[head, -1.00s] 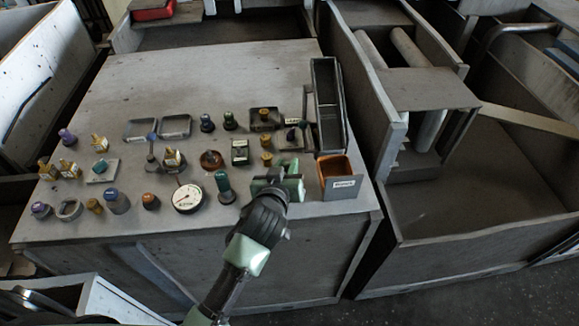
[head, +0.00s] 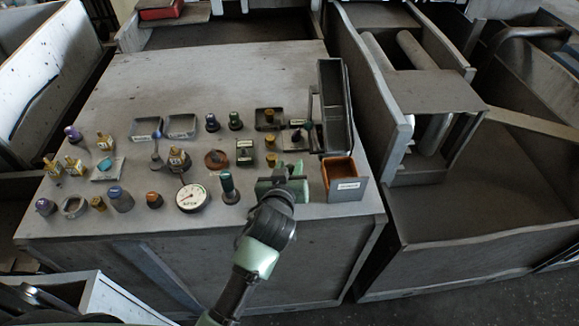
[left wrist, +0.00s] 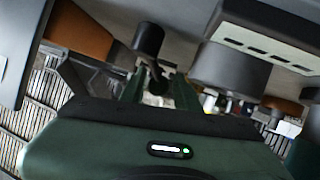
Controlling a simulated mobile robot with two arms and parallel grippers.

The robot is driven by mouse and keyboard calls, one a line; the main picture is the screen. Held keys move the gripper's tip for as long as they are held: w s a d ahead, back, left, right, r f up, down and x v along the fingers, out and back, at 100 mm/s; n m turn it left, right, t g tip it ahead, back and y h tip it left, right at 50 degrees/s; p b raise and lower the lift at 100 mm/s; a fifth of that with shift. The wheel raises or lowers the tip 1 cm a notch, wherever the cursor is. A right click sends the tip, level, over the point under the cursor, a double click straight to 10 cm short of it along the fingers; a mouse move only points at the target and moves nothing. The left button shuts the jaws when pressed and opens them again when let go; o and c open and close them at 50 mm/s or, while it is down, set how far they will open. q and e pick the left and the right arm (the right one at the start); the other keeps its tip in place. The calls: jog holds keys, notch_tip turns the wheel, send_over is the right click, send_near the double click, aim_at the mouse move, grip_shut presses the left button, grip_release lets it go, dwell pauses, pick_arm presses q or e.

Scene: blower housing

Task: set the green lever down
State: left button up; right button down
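My left gripper (head: 287,176) is low over the front right of the table, left of the orange bin. Its two green fingers stand apart, also in the left wrist view (left wrist: 158,92). A dark knob on a thin stem (left wrist: 149,40) shows just beyond the fingers there; its colour is too dark to name, and I cannot tell whether the stem is between them. My right gripper is out of view.
The orange bin (head: 346,188) with a label stands close to the right of the gripper. A long grey tray (head: 334,110) is behind it. A round gauge (head: 192,198) and several knobs crowd the table's left and middle. The back of the table (head: 220,75) is clear.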

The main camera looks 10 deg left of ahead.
pick_arm(q)
jog(key=b+v, duration=0.1)
jog(key=v, duration=0.6)
jog(key=shift+s+r, duration=0.1)
jog(key=shift+s, duration=0.25)
